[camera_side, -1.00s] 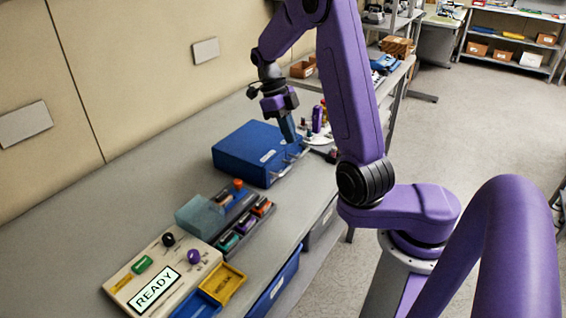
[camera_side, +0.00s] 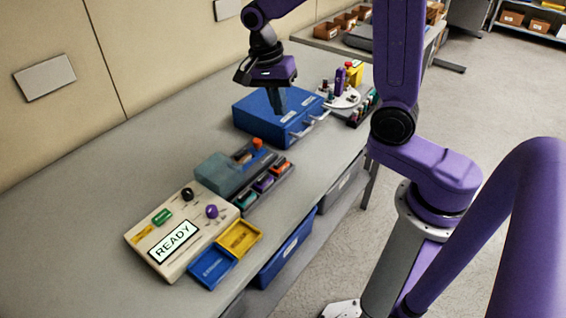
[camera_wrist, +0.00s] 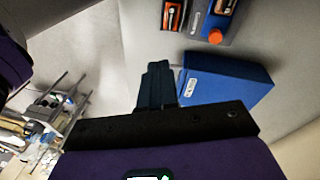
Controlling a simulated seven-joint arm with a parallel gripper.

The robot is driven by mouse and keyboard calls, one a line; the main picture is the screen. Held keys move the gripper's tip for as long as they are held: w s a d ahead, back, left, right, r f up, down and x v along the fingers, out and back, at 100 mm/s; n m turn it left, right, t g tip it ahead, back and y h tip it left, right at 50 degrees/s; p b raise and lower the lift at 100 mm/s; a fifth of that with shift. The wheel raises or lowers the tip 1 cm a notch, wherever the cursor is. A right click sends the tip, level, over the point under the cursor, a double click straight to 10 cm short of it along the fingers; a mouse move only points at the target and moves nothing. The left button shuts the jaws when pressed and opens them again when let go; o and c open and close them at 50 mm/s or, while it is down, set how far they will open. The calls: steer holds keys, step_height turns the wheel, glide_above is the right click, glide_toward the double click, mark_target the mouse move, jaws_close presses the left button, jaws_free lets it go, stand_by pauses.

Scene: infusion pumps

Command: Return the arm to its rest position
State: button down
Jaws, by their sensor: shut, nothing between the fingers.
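My arm is purple with black joints. My gripper (camera_side: 279,110) points down in the side view, in front of or above the blue case (camera_side: 262,122); the exact gap cannot be told. Its fingers are together with nothing between them. In the wrist view my gripper (camera_wrist: 157,72) shows as two dark fingers side by side, and the blue case (camera_wrist: 228,80) lies beyond them to the right.
A cream panel reading READY (camera_side: 182,232) stands at the front left, with a yellow tray (camera_side: 240,237) and a blue tray (camera_side: 212,267) beside it. A rack with coloured items (camera_side: 262,184) lies behind. A white round stand (camera_side: 343,97) is past the case.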

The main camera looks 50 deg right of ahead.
steer(key=s+a+n+t+y, duration=0.1)
steer(key=s+a+n, duration=0.1)
steer(key=s+n, duration=0.9)
steer(key=s+a+n+t, duration=0.1)
steer(key=s+n, duration=0.9)
steer(key=n, duration=0.6)
steer(key=shift+s+a+y, duration=0.35)
steer(key=shift+y, duration=0.05)
steer(key=shift+w+r, duration=0.1)
